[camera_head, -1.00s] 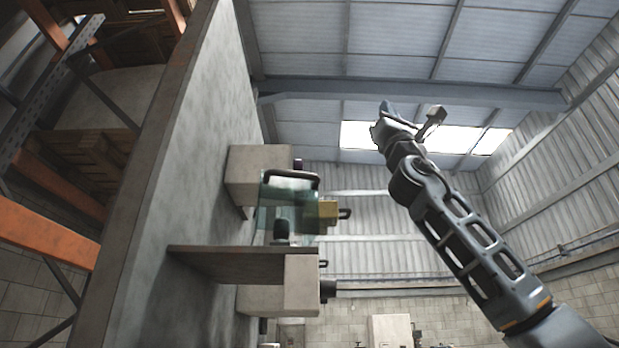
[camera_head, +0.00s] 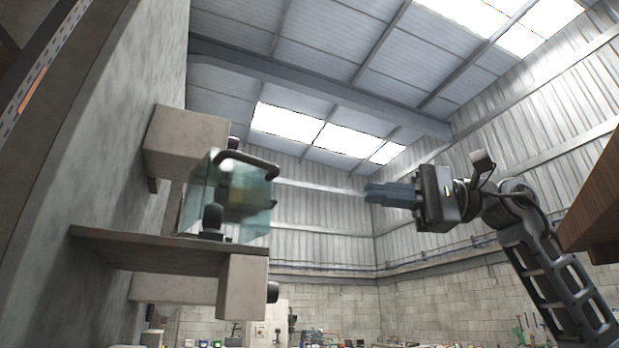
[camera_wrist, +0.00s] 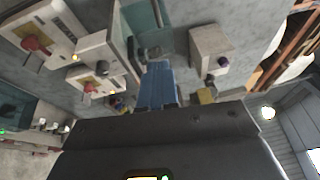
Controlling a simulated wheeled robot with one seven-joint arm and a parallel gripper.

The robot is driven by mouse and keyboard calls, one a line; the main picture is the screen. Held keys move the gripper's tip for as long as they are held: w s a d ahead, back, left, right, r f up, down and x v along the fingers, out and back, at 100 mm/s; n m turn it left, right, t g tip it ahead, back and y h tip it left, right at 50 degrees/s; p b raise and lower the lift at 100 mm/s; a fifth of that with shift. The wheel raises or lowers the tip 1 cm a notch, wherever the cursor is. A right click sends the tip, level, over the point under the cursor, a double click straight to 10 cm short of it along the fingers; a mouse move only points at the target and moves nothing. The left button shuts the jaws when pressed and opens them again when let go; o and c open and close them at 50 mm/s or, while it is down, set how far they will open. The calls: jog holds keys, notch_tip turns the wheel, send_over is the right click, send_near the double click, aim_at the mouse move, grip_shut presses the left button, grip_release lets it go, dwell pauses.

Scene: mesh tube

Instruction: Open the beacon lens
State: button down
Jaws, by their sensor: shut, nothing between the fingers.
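The beacon lens looks like a clear teal cover (camera_head: 257,205) with a dark bar handle (camera_head: 247,164) along its top edge. It stands over a wall shelf (camera_head: 165,250), and a dark knob-like part (camera_head: 212,218) and a blurred yellowish shape show at or through it. I cannot tell whether it is latched. My gripper (camera_head: 368,193) is shut and empty, in free air to the right of the cover, its fingers pointing left towards it. In the wrist view, my blue fingers (camera_wrist: 158,72) show below a teal clear panel (camera_wrist: 146,20), probably the same cover.
A grey box (camera_head: 185,135) sits on the wall above the cover; another box (camera_head: 242,285) is under the shelf. The wrist view shows boxes with red knobs (camera_wrist: 36,45) at left. A brown wooden edge (camera_head: 595,205) is at far right. Air between gripper and cover is clear.

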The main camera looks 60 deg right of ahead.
aim_at(278, 175)
jog(key=p+x, duration=0.1)
jog(key=x, duration=0.3)
jog(key=s+a+p+x, duration=0.1)
jog(key=p+x, duration=0.1)
jog(key=x, duration=0.2)
jog(key=a+p+x, duration=0.1)
jog(key=x, duration=0.3)
jog(key=shift+s+r+p, duration=0.2)
jog(key=shift+r+p, duration=0.05)
jog(key=shift+p, duration=0.15)
jog(key=shift+a, duration=0.3)
jog(key=shift+f, duration=0.1)
